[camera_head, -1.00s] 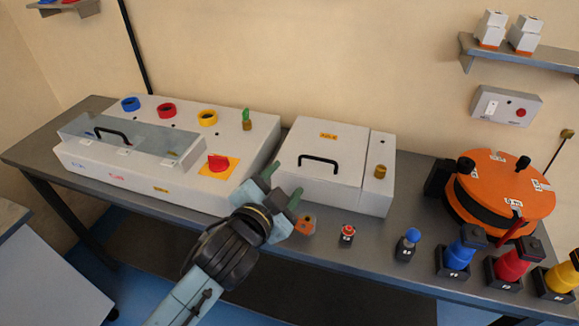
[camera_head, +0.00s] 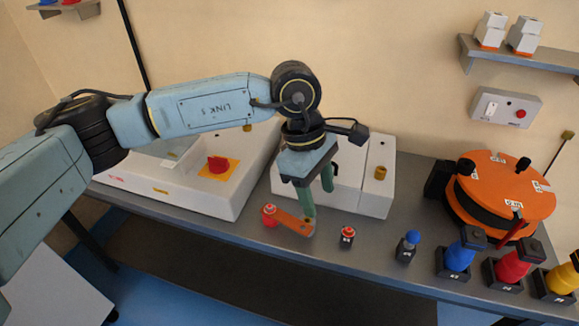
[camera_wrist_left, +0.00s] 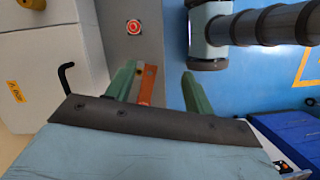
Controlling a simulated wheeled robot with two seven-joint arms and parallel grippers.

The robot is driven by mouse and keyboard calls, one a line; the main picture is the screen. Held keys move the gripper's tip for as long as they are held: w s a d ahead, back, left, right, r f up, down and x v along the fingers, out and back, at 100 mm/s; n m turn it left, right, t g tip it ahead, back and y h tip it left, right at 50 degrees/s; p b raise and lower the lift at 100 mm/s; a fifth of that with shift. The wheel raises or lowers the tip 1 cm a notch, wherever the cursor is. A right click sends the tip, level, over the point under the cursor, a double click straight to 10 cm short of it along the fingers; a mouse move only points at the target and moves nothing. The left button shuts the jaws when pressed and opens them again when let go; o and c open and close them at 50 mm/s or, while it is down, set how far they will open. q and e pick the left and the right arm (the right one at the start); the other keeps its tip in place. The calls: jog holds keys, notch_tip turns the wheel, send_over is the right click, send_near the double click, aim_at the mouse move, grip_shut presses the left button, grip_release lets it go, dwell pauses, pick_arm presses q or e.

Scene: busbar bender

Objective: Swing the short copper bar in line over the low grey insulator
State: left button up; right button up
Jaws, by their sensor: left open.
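The short copper bar (camera_head: 291,221) runs from a red insulator (camera_head: 268,214) toward the lower right, its free end under my left gripper. The low grey insulator (camera_head: 347,238), dark-based with a red top, stands apart to the right of that end. My left gripper (camera_head: 318,202) points down above the bar, open. In the left wrist view the copper bar (camera_wrist_left: 147,85) shows between the open fingers (camera_wrist_left: 158,70), closer to the left one, and the low insulator (camera_wrist_left: 133,28) lies beyond. The bar's pivot end is hidden there. My right gripper is not seen.
A white control unit (camera_head: 190,193) is at left. Blue (camera_head: 459,254), red (camera_head: 509,262) and yellow posts stand at right, with an orange reel (camera_head: 505,185) behind. The bench's front strip is narrow.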

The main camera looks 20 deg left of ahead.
aim_at(289, 220)
pick_arm(q)
jog(key=w+a+r+t+y, duration=0.1)
jog(key=w+a+y, duration=0.2)
jog(key=a, duration=0.3)
notch_tip(289, 220, down, 13)
jog(key=shift+s, duration=0.1)
jog(key=shift+c, duration=0.4)
grip_shut()
jog(key=shift+w+d+n+b, duration=0.2)
jog(key=shift+w+n, duration=0.2)
jog(key=shift+n, duration=0.4)
jog(key=shift+w+d+n+b, duration=0.2)
jog(key=shift+w+n, duration=0.15)
jog(key=shift+n, duration=0.45)
jog(key=shift+a+b, duration=0.25)
jog(key=shift+b, duration=0.5)
dwell(0.3)
jog(key=shift+o, duration=0.3)
grip_release()
